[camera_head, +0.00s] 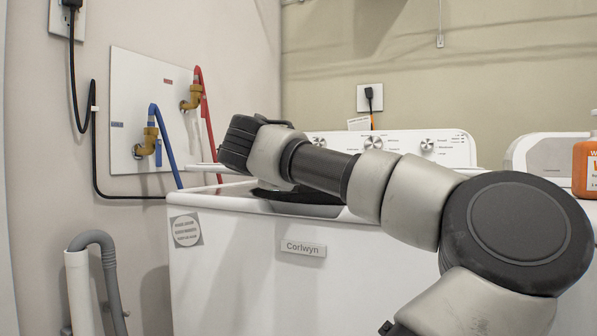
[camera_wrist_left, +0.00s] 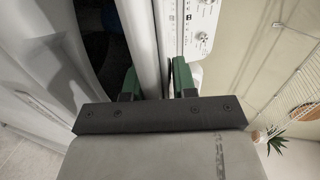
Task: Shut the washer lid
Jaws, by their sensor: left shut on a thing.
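The white washer (camera_head: 240,260) stands in the middle of the head view, its dark tub opening (camera_head: 300,196) partly showing under the arm. The washer lid (camera_head: 207,168) shows there as a thin white edge raised above the washer top, so it is partly open. My arm crosses in front and hides most of the lid; the gripper fingers are not visible there. In the left wrist view, my left gripper (camera_wrist_left: 156,85) has its green fingers on both sides of the lid's white edge (camera_wrist_left: 147,45) and is shut on it. My right gripper is not in view.
The control panel (camera_head: 440,147) rises behind the lid. Blue (camera_head: 168,145) and red (camera_head: 207,115) hoses run down the left wall, and a grey drain hose (camera_head: 112,275) stands left of the washer. An orange bottle (camera_head: 585,170) stands at the right edge.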

